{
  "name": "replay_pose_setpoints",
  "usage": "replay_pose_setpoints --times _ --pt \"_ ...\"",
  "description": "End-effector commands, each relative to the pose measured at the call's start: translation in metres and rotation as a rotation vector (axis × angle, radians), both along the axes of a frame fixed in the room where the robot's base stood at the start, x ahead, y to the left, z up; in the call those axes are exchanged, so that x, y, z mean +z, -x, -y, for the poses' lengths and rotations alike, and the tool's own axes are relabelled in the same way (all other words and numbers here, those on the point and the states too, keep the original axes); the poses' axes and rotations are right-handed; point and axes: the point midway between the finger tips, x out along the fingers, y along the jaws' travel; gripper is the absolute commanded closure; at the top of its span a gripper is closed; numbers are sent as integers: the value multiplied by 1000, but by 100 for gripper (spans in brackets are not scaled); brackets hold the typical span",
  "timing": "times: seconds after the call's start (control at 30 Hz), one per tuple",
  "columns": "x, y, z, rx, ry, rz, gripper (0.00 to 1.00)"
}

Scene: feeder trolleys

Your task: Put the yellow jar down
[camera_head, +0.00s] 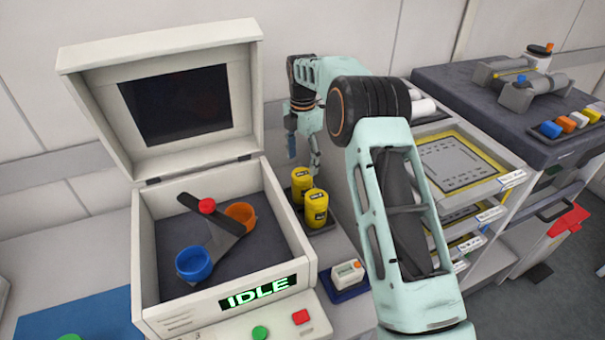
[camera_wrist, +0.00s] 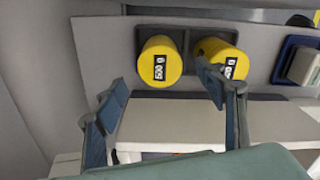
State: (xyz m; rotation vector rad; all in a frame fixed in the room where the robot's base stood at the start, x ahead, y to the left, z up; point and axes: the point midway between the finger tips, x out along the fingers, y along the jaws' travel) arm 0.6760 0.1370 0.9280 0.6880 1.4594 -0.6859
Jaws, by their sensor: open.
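Two yellow jars with black labels stand side by side in a dark tray (camera_head: 325,228). The rear jar (camera_head: 301,181) is the left one in the wrist view (camera_wrist: 160,62). The front jar (camera_head: 317,208) is the right one there (camera_wrist: 212,46), partly covered by a finger. Both labels read 500 g in the wrist view. My gripper (camera_head: 303,156) is open and holds nothing. In the wrist view its blue fingers (camera_wrist: 162,78) are spread, with the rear jar in line with the gap. The fingers look apart from that jar; contact with the front jar cannot be told.
An open-lidded machine (camera_head: 145,235) reading IDLE stands left of the jars, with blue and orange cups inside. A small white device on a blue pad (camera_head: 344,293) sits in front of the jars. Shelves (camera_head: 500,205) and a dark-topped trolley (camera_head: 455,85) stand at right.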

Motion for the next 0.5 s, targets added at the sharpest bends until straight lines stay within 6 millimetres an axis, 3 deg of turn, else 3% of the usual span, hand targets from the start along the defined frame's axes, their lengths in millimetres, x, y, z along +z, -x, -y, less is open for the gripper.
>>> replay_pose_setpoints --times 0.2,0.5 --pt "23 0 0 0 -1 1 36" --pt "25 0 0 0 0 0 36"
